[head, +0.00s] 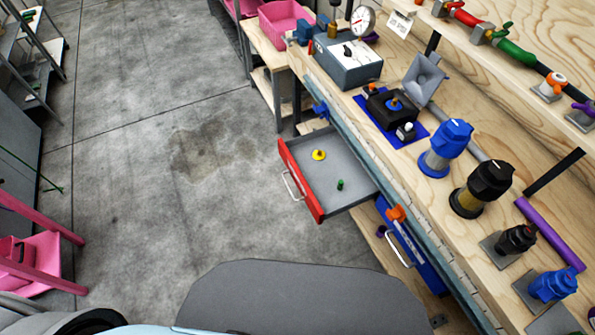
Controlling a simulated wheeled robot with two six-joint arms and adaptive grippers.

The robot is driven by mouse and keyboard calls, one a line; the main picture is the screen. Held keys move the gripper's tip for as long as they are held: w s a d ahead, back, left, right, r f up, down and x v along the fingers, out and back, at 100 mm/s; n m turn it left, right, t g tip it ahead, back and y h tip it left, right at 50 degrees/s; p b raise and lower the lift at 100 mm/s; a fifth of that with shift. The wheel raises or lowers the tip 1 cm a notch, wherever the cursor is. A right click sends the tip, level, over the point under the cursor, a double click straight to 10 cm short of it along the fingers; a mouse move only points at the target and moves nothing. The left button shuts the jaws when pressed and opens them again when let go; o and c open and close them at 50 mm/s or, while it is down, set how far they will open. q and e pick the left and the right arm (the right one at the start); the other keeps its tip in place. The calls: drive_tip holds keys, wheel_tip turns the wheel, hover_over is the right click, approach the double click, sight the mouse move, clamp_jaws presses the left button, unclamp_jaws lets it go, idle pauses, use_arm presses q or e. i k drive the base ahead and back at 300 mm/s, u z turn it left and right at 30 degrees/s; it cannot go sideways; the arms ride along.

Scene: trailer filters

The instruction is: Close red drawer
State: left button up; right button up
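The red drawer (301,181) is pulled out from under the wooden workbench (455,165), to the right of the middle of the head view. Its red front with a pale handle (292,186) faces left, over the floor. Its grey inside shows a yellow round object (319,155) and a small green object (340,185). Neither of my grippers shows in the head view. Nothing touches the drawer's front.
A blue drawer (418,250) with a pale handle sits nearer on the same bench. Blue and black filter units (447,148) and a grey gauge box (346,62) stand on top. Grey floor (170,190) left of the drawer is clear. Pink frames (40,265) stand at the lower left.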

sight(317, 181)
drive_tip(key=u, duration=1.2)
drive_tip(key=i, duration=0.65)
drive_tip(key=z, duration=1.85)
